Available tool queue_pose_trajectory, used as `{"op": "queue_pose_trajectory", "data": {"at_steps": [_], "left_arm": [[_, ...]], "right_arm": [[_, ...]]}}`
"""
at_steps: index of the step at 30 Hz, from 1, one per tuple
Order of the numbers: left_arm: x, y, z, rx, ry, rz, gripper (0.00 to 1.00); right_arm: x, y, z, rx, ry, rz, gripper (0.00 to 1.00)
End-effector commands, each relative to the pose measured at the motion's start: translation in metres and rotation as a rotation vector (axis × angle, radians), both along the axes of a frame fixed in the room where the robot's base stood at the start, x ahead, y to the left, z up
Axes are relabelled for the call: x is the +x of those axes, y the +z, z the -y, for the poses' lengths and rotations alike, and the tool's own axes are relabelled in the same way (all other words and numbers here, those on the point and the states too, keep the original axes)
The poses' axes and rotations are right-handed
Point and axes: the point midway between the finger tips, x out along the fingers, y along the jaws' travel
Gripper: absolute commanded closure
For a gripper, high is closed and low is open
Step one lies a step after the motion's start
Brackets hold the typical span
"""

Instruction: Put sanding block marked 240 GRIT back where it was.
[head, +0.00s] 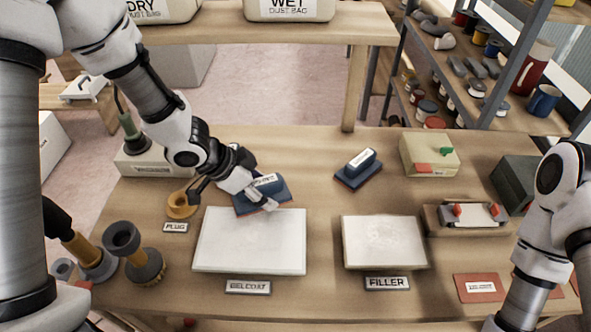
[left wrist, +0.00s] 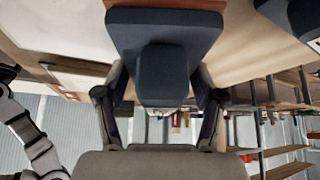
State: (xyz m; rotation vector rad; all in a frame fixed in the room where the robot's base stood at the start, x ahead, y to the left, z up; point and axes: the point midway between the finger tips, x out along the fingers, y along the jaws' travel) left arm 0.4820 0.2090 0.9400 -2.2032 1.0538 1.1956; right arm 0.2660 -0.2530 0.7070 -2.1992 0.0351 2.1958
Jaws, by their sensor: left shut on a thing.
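A dark blue sanding block (head: 283,188) with a white label on its raised grip is in my left gripper (head: 262,190), behind the large white panel. The label's print is too small to read. In the left wrist view, the fingers (left wrist: 160,100) close on both sides of the block's grip (left wrist: 163,72). I cannot tell whether its base touches the table. A second, similar block (head: 358,168) with a reddish base sits on the table to the right; its label is also unreadable. My right arm shows at the right edge, but its gripper is out of frame.
The white panel (head: 250,240) lies in front of the held block, with a FILLER panel (head: 384,243) to its right. An orange ring-shaped thing (head: 181,205) stands left, by a PLUG label (head: 175,227). Bare table (head: 310,165) lies between the two blocks.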

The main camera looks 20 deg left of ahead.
Motion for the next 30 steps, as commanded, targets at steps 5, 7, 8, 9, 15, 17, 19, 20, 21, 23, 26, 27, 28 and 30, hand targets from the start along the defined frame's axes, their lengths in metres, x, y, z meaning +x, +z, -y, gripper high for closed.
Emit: {"op": "queue_pose_trajectory", "data": {"at_steps": [5, 7, 8, 9, 15, 17, 19, 20, 21, 23, 26, 27, 28, 30], "left_arm": [[0.052, 0.003, 0.013, 0.006, -0.006, 0.000, 0.76], [0.073, 0.001, 0.019, 0.003, -0.006, -0.001, 0.75], [0.083, 0.000, 0.021, 0.004, -0.006, 0.000, 0.75], [0.095, -0.001, 0.025, 0.003, -0.006, 0.001, 0.75], [0.133, -0.009, 0.034, 0.000, -0.003, 0.000, 0.75], [0.140, -0.010, 0.036, 0.000, -0.001, 0.000, 0.75], [0.141, -0.023, 0.036, -0.002, 0.000, -0.005, 0.75], [0.141, -0.029, 0.036, -0.002, 0.000, -0.005, 0.75], [0.141, -0.037, 0.036, -0.001, 0.001, -0.006, 0.76], [0.141, -0.045, 0.036, -0.002, 0.001, -0.004, 0.76], [0.142, -0.048, 0.036, -0.001, 0.000, -0.001, 0.75], [0.142, -0.048, 0.036, -0.001, 0.000, -0.001, 0.75], [0.142, -0.048, 0.036, -0.001, 0.000, -0.001, 0.75], [0.142, -0.048, 0.036, -0.001, 0.000, -0.001, 0.75]], "right_arm": [[0.000, 0.034, 0.000, 0.000, 0.000, 0.001, 0.60], [0.001, 0.043, 0.000, 0.000, 0.000, 0.002, 0.60], [0.001, 0.047, 0.000, 0.000, 0.000, 0.002, 0.60], [0.001, 0.052, 0.000, 0.000, 0.000, 0.002, 0.60], [0.000, 0.064, 0.000, 0.000, 0.000, 0.001, 0.60], [0.000, 0.067, 0.000, 0.000, 0.000, 0.001, 0.60], [0.000, 0.064, 0.000, 0.000, 0.000, 0.001, 0.60], [0.000, 0.063, 0.000, 0.000, 0.000, 0.001, 0.60], [0.000, 0.062, 0.000, 0.000, 0.000, 0.001, 0.60], [0.000, 0.063, 0.000, 0.000, 0.000, 0.001, 0.60], [0.000, 0.063, 0.000, 0.000, 0.001, 0.001, 0.60], [0.000, 0.063, 0.000, 0.000, 0.001, 0.001, 0.60], [0.000, 0.063, 0.000, 0.000, 0.001, 0.001, 0.60], [0.000, 0.063, 0.000, 0.000, 0.001, 0.001, 0.60]]}}
